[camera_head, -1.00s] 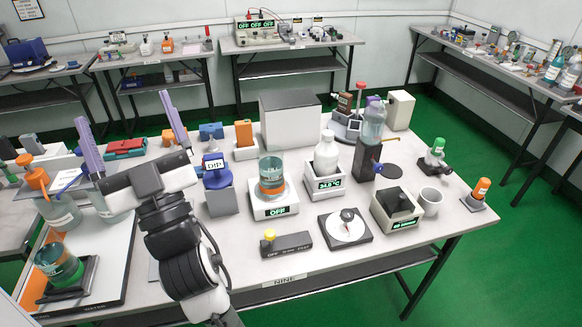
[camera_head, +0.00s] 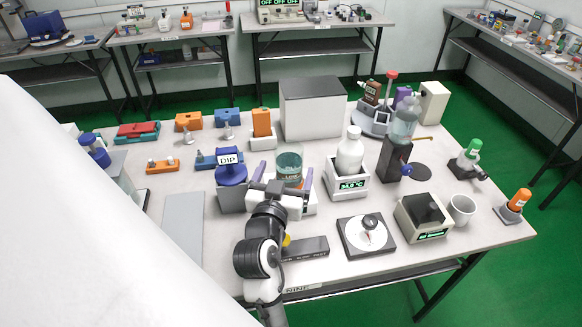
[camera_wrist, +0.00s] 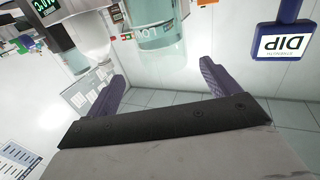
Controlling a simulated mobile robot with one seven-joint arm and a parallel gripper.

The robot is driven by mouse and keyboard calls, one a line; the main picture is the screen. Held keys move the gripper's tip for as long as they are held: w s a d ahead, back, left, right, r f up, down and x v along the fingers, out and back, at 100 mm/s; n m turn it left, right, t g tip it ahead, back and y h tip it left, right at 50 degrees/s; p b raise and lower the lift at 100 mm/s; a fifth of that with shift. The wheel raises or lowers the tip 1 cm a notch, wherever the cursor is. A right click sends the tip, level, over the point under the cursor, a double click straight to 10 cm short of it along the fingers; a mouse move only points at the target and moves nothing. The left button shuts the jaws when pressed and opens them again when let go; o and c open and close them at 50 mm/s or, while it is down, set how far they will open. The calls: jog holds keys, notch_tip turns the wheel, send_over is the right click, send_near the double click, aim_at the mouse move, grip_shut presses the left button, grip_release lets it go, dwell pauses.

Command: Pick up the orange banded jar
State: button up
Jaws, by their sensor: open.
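A clear jar of teal liquid (camera_head: 289,160) stands on a white scale behind my gripper in the head view. Its lower part, where the orange band was seen earlier, is mostly hidden. In the wrist view the jar (camera_wrist: 160,28) shows upside down at the top, with part of its lettering. My gripper (camera_head: 283,172) is open, with its two purple fingers pointing towards the jar, one to each side in the picture. In the wrist view the gripper (camera_wrist: 163,74) has nothing between its fingertips, and the jar is beyond them.
A blue-topped DIP holder (camera_head: 231,170) stands close left of the jar. A white bottle (camera_head: 350,153) in a heated block stands close right. A dark block with a yellow knob (camera_head: 305,248) is in front. A large white shape covers the lower left of the head view.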

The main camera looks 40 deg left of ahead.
aim_at(288, 163)
jog(key=p+x, duration=0.1)
jog(key=x, duration=0.3)
jog(key=shift+r, duration=0.1)
jog(key=p+x, duration=0.1)
jog(key=x, duration=0.1)
jog(key=p+x, duration=0.1)
jog(key=x, duration=0.1)
jog(key=shift+a, duration=0.35)
jog(key=shift+w+a, duration=0.15)
jog(key=shift+w, duration=0.2)
jog(key=shift+f, duration=0.25)
jog(key=shift+r, duration=0.1)
jog(key=c, duration=1.9)
